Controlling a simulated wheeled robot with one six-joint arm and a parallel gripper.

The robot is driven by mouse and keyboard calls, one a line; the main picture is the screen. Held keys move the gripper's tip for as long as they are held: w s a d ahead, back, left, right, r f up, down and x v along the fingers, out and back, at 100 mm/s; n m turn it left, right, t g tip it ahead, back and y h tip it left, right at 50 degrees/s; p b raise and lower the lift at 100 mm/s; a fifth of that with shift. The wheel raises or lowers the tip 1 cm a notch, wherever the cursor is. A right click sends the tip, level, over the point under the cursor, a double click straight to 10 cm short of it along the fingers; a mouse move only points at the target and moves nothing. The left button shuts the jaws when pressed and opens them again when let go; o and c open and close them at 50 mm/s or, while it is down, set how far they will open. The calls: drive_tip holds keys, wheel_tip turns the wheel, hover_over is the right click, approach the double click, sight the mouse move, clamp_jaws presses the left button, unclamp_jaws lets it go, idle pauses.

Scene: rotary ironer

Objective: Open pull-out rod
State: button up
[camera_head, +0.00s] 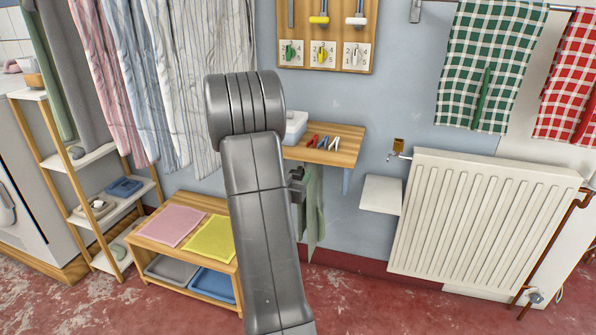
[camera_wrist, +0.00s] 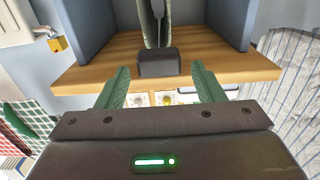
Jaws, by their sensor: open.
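The pull-out rod's dark block-shaped front end (camera_wrist: 160,63) shows in the wrist view at the edge of a wooden shelf (camera_wrist: 90,72), between two blue-grey side brackets. Green-grey cloth hangs behind the block and hides the rest of the rod. My gripper (camera_wrist: 161,72) is open, its two green fingers apart and empty. The fingertips point toward the block, one on either side of it in the picture; whether they are level with it I cannot tell. In the head view the shelf (camera_head: 348,143) is partly behind my arm, and my gripper is mostly hidden.
Coloured pegs and a white box (camera_head: 296,126) are on the shelf. A white radiator (camera_head: 478,215) stands right of it, with a small white ledge (camera_head: 381,194) between. A low wooden bench (camera_head: 165,250) and hanging striped cloths (camera_head: 190,75) are left.

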sight(298, 170)
drive_tip(key=shift+x, duration=2.15)
drive_tip(key=shift+c, duration=0.4)
